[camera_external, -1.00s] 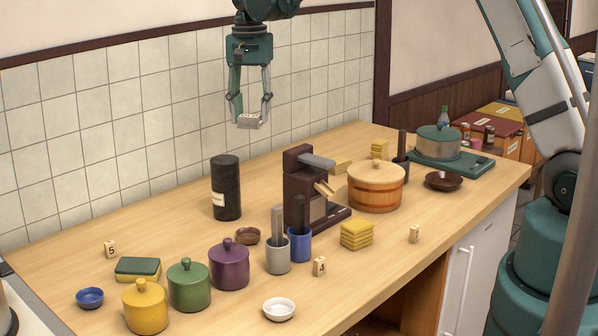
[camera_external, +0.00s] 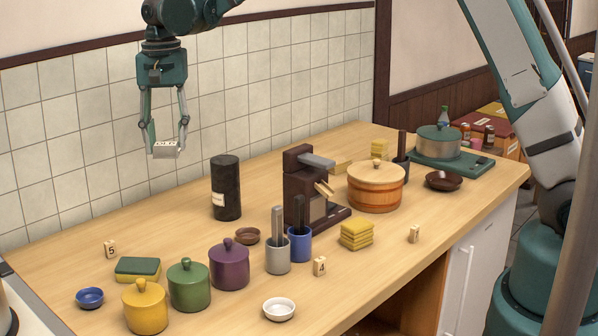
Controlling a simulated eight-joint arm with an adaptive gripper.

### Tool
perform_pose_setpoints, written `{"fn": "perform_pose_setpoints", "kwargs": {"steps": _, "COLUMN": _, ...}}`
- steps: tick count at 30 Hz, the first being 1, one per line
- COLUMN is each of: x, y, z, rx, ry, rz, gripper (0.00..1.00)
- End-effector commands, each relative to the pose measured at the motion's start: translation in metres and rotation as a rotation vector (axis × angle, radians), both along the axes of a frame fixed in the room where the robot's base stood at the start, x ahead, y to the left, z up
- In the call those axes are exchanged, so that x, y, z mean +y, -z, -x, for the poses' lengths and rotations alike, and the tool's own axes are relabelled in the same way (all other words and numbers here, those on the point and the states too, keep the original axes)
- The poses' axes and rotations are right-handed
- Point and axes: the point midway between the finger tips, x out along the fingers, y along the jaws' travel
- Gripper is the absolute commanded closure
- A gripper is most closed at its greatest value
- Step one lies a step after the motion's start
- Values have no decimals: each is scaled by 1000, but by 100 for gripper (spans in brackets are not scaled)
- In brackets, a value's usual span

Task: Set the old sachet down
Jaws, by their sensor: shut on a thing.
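My gripper (camera_external: 165,148) is shut on a small pale sachet (camera_external: 165,151) with dark marks on its front. It holds the sachet high in the air, well above the counter, in front of the tiled wall and up and left of the black canister. The sachet touches nothing but the fingers. The wooden counter (camera_external: 190,238) lies below.
A black canister (camera_external: 226,188), a brown coffee machine (camera_external: 305,190) and a wooden tub (camera_external: 376,187) stand on the counter. Yellow (camera_external: 145,307), green (camera_external: 189,286) and purple (camera_external: 229,265) lidded jars stand at the front left. The left rear counter is fairly clear.

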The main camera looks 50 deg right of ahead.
Motion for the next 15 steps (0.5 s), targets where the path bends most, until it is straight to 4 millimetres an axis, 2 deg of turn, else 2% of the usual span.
{"fn": "perform_pose_setpoints", "kwargs": {"steps": 6, "x": 33, "y": 2, "z": 7, "rx": 0, "ry": -34, "rz": 0, "gripper": 69}}
{"fn": "perform_pose_setpoints", "kwargs": {"steps": 15, "x": 29, "y": 56, "z": 6, "rx": 0, "ry": -30, "rz": 0, "gripper": 69}}
